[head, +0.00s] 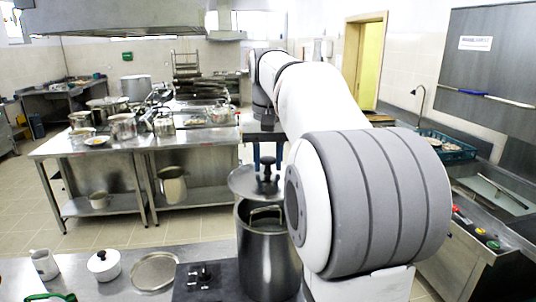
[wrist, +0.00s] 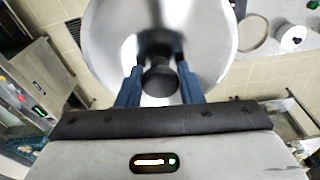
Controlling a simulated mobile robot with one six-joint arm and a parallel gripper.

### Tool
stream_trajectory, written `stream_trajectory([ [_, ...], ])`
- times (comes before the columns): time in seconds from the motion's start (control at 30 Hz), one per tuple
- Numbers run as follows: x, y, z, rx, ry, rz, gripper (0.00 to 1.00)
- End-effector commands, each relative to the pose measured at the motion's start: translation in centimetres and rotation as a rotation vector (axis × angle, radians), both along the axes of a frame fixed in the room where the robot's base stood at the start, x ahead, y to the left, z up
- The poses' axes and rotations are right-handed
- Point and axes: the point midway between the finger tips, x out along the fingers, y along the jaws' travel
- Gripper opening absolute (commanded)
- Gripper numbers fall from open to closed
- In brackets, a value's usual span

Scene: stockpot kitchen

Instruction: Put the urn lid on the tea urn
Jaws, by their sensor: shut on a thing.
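The urn lid (head: 246,184) is a round steel disc with a black knob, held level in the air. My gripper (head: 267,160) is shut on the knob, with a blue finger on each side. In the wrist view the lid (wrist: 105,42) fills the upper middle, and my gripper (wrist: 158,72) has the dark knob between its fingers. The tea urn (head: 268,262) is a tall grey steel pot, open at the top, at the near counter. The lid appears just above and beyond the urn's rim, apart from it. My arm hides the urn's right side.
A black unit with knobs (head: 203,283) is left of the urn. A round metal plate (head: 154,271), a white lidded pot (head: 103,265) and a mug (head: 44,264) stand further left. A steel table (head: 200,142) with several pots is behind, across open floor.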

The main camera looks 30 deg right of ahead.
Motion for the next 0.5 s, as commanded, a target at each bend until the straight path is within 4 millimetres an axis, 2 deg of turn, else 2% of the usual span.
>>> stream_trajectory([
  [0.27, -0.3, -0.9, -1.8, -0.001, -0.001, -0.021, 0.05],
  [0.5, -0.4, -1.2, -4.3, 0.000, -0.001, -0.027, 0.05],
])
